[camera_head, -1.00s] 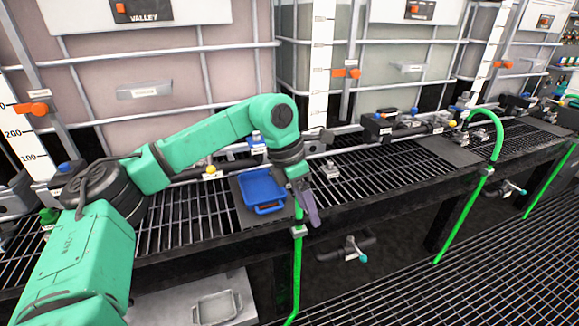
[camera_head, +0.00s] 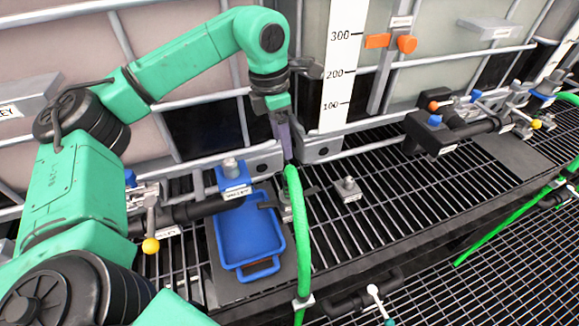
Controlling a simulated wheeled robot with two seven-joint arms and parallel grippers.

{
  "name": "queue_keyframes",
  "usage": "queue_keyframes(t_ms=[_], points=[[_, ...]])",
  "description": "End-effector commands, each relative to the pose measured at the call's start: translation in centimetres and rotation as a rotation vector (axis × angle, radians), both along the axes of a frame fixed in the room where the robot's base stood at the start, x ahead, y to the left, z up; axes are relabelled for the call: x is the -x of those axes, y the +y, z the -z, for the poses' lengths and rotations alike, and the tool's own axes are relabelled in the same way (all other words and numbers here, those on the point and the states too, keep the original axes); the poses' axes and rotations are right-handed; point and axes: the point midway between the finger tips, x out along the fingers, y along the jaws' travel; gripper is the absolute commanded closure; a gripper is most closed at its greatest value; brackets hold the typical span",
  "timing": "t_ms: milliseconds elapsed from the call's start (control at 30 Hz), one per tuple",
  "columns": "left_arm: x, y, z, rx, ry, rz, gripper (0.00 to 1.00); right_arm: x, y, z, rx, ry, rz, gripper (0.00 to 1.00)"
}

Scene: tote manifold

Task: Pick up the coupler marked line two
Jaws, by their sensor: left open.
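A green hose (camera_head: 299,235) rises from below the front edge of the grated bench and bends over beside the blue tray (camera_head: 248,238). A small dark and grey fitting (camera_head: 285,208) sits by its upper end, partly behind the hose; I cannot read any line marking on it, so I cannot tell if it is the coupler. My left gripper (camera_head: 288,154) points down in front of the tank frame, its fingertips close to the top of the hose bend. It is open and holds nothing visible; I cannot tell if it touches the hose. My right gripper is out of view.
A blue labelled valve block (camera_head: 234,180) stands behind the tray. A pipe with a yellow knob (camera_head: 151,246) lies left of it. A grey fitting (camera_head: 347,188) stands on the grating to the right. A black valve assembly (camera_head: 435,133) is further right. Bare grating lies between.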

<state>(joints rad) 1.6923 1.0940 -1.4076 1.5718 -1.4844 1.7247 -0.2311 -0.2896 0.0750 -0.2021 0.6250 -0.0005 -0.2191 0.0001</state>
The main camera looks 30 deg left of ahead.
Motion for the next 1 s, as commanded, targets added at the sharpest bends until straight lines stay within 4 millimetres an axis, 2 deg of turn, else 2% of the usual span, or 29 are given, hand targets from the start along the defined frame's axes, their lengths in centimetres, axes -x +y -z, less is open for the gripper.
queue_keyframes(t_ms=[67, 167, 333, 433, 633, 700, 800, 1000], points=[[0.0, -0.1, 0.2, 0.0, 0.001, 0.001, 0.3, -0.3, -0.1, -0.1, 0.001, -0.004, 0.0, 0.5], [-0.1, -0.1, 1.5, -0.001, 0.004, 0.0, 0.3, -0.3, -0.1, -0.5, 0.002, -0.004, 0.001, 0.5], [-0.4, -0.6, 5.9, -0.001, 0.005, 0.001, 0.3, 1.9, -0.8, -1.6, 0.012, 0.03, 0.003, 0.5], [-0.6, -0.7, 8.0, 0.0, 0.003, 0.0, 0.3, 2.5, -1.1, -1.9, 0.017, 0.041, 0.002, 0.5], [-0.7, -1.0, 10.6, -0.001, 0.003, 0.002, 0.3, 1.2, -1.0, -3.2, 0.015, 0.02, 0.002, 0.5], [-0.8, -1.0, 12.0, -0.001, 0.004, 0.001, 0.3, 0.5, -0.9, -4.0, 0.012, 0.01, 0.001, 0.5], [-1.0, -1.2, 13.9, 0.0, 0.001, 0.0, 0.3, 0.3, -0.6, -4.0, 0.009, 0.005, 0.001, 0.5], [-1.1, -1.2, 14.5, 0.001, -0.001, 0.0, 0.3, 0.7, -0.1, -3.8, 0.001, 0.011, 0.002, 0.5]])
